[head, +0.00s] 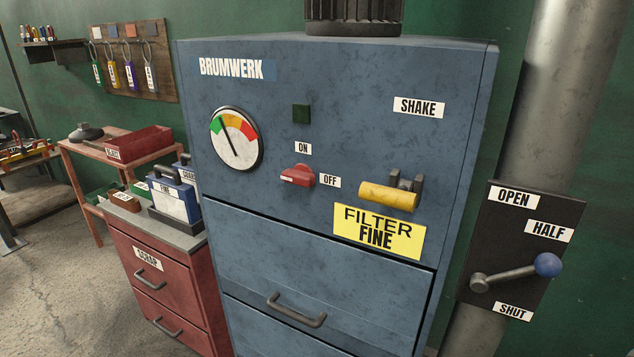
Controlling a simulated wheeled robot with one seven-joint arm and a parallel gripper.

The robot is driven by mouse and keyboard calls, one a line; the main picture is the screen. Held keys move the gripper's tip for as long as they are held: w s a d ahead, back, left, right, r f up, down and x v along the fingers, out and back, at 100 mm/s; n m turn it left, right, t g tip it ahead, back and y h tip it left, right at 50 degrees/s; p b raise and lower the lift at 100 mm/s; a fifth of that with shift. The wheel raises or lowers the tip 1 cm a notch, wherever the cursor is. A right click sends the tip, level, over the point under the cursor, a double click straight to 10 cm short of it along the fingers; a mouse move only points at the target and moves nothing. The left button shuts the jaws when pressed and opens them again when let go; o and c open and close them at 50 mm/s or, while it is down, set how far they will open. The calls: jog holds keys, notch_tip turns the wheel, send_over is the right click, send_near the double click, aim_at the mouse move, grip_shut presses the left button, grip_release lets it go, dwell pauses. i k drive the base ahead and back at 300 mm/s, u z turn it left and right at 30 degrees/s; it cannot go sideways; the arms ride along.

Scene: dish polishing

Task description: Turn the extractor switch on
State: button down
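The extractor is a blue metal cabinet (350,120) marked BRUMWERK in the middle of the head view. Its switch is a red rotary knob (298,176) on the front panel. An ON label (303,148) is above the knob and an OFF label (330,181) is to its right. The knob's grip lies roughly sideways; I cannot tell surely which end is its pointer. My gripper is not in view.
A round gauge (236,139) is left of the switch. A yellow handle (388,196) under SHAKE sticks out to its right. At right, a blue-knobbed lever (547,265) projects from a black plate. A red drawer cabinet (165,290) stands left. Floor shows at lower left.

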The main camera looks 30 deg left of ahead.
aim_at(302, 174)
jog(key=u, duration=1.65)
jog(key=k, duration=0.6)
jog(key=u, duration=0.65)
jog(key=k, duration=0.9)
jog(key=z, duration=0.3)
jog(key=i, duration=0.65)
jog(key=z, duration=0.6)
jog(key=i, duration=1.05)
jog(key=u, duration=0.45)
